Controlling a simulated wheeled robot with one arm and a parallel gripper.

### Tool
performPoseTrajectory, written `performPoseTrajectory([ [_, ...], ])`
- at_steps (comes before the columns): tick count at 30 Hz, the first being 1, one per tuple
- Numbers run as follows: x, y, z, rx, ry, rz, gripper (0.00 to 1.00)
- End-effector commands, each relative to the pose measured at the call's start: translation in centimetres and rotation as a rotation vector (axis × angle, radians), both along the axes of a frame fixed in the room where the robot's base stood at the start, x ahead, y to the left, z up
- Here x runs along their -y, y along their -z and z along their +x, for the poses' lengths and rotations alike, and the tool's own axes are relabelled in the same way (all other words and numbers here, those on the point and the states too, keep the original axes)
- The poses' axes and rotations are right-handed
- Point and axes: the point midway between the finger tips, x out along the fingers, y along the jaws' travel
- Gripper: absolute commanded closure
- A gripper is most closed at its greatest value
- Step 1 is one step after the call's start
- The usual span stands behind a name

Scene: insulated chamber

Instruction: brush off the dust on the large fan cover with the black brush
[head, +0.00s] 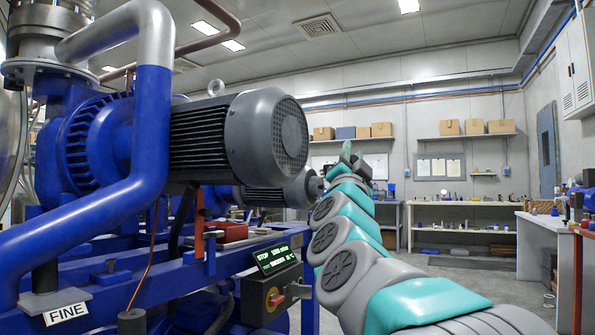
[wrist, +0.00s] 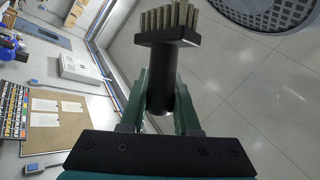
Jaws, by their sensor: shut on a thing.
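The large fan cover (head: 290,135) is the round grey grille on the end of the big ribbed motor. Its lower edge shows at the top right in the wrist view (wrist: 275,12). I cannot make out dust on it. My gripper (wrist: 162,92) is shut on the handle of the black brush (wrist: 168,40), between its green fingers. The tan bristles point up in the wrist view, and the brush is apart from the cover. In the head view my gripper (head: 346,155) is right of the cover and a little lower; the brush is not clear there.
A smaller motor (head: 295,190) sits below the large one. The blue pump frame with a control panel (head: 276,258) and red-handled switch (head: 276,299) is left of my arm. A white workbench (head: 545,235) stands at the right, with open floor before it.

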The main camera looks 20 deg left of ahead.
Motion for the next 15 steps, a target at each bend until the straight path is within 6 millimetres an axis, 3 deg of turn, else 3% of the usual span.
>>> performPoseTrajectory([
  [8,-0.9,-0.2,0.1,-0.002,-0.001,-0.001,1.0],
  [15,-3.0,-0.4,0.3,0.0,0.001,-0.001,1.0],
])
